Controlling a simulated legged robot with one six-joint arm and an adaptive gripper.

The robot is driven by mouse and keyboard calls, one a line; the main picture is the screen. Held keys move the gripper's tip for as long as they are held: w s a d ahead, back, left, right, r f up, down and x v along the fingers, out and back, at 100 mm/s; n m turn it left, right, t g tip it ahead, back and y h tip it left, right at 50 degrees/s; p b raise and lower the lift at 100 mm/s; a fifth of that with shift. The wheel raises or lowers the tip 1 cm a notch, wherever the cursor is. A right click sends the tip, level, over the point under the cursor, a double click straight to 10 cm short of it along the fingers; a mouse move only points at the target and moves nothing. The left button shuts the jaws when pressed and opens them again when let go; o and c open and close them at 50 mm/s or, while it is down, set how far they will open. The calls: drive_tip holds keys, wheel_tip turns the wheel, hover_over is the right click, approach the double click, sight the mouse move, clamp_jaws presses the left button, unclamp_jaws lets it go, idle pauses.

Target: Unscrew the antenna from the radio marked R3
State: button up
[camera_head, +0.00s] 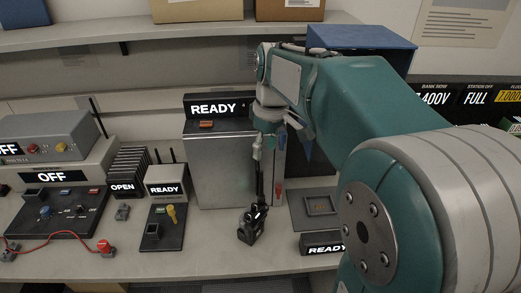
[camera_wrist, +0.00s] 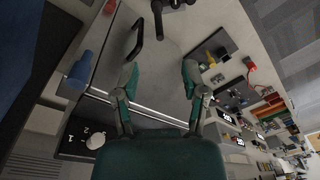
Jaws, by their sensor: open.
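My gripper (camera_wrist: 160,78) is open in the wrist view, its two green fingers apart with nothing held between them. In the head view my gripper (camera_head: 264,148) points down in front of a grey metal cabinet, above the bench. Below it stands a small black device (camera_head: 250,226) on the bench. A thin dark upright part (camera_head: 259,182) shows above this device; I cannot tell whether it is an antenna or a cabinet handle. Part of a black object (camera_wrist: 172,4) shows at the top of the wrist view. No R3 mark is readable, so I cannot identify that radio.
The grey cabinet (camera_head: 215,165) stands behind the gripper. Left are a black plate with a yellow knob (camera_head: 171,214), a READY box (camera_head: 166,181) and a red-wired panel (camera_head: 62,222). A dark tray (camera_head: 299,213) lies right. A shelf (camera_head: 160,33) runs above.

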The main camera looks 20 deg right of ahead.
sight(261, 196)
drive_tip(key=m, duration=0.6)
drive_tip(key=shift+w+a+f, duration=0.15)
drive_tip(key=shift+a+f, duration=0.15)
drive_tip(key=m, duration=0.4)
drive_tip(key=m+h, duration=0.1)
drive_tip(key=m, duration=0.1)
drive_tip(key=shift+w+a+f+g, duration=0.15)
drive_tip(key=shift+a+f+g, duration=0.05)
drive_tip(key=shift+f+g, duration=0.1)
wheel_tip(261, 196, down, 11)
drive_tip(key=shift+r, duration=0.1)
clamp_jaws()
